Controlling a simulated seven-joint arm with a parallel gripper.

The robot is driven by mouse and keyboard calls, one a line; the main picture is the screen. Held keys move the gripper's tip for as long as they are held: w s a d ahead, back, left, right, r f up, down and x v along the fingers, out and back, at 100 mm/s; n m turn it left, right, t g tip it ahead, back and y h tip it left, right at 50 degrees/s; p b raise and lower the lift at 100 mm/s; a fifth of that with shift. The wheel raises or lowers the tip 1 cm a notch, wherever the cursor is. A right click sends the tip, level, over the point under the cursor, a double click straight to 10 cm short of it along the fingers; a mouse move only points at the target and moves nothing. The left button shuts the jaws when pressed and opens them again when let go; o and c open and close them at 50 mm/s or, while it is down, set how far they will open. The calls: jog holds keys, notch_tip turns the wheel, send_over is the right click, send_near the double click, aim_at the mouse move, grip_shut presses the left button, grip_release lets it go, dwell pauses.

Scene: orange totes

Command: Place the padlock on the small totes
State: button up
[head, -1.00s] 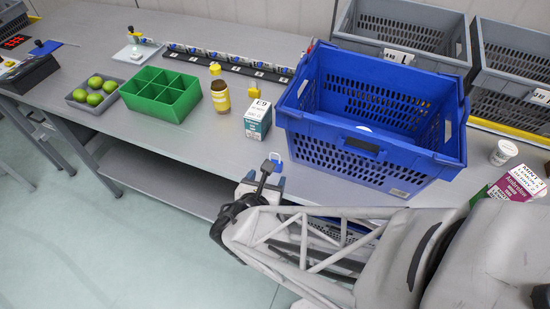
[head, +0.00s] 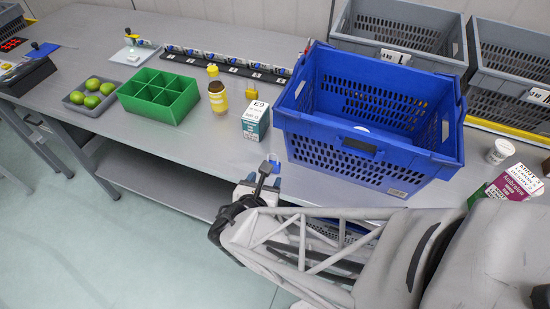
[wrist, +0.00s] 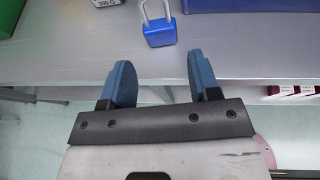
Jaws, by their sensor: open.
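The padlock (wrist: 160,32) has a blue body and a pale metal shackle, and lies on the grey table near its front edge. In the head view only a little of the padlock (head: 275,158) shows, just beyond my gripper. My gripper (wrist: 158,80) is open and empty, its blue fingers apart, with the padlock ahead of the gap and not between them. In the head view my gripper (head: 267,176) is at the table's front edge. Grey totes, one at the back (head: 425,58) and one at the far right (head: 490,72), stand behind the blue crate.
A large blue crate (head: 330,140) stands right of the padlock. A white and teal carton (head: 255,121), a yellow-capped bottle (head: 218,96) and a green divided box (head: 160,94) stand to the left. A white tub (head: 500,151) and a pink carton (head: 515,184) are at the right.

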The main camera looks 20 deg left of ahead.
jog(key=d+f+m+g, duration=0.1)
jog(key=m, duration=0.1)
jog(key=d+f+m+g+h, duration=0.1)
jog(key=m+g, duration=0.1)
jog(key=d+f+m+g, duration=0.1)
jog(key=d+m, duration=0.1)
jog(key=shift+s+f+m+g+h, duration=0.1)
jog(key=shift+s+m+g+h, duration=0.2)
jog(key=shift+s+m+h, duration=0.1)
notch_tip(320, 180, up, 6)
jog(key=m+g+y, duration=0.3)
jog(key=m+y, duration=0.3)
jog(key=m, duration=1.5)
send_over(282, 195)
jog(key=w+a, duration=0.2)
jog(key=shift+s+r, duration=0.2)
jog(key=shift+s, duration=0.05)
jog(key=shift+w+d+r+m+t, duration=0.2)
jog(key=shift+w+r+m+t, duration=0.3)
jog(key=shift+m, duration=0.3)
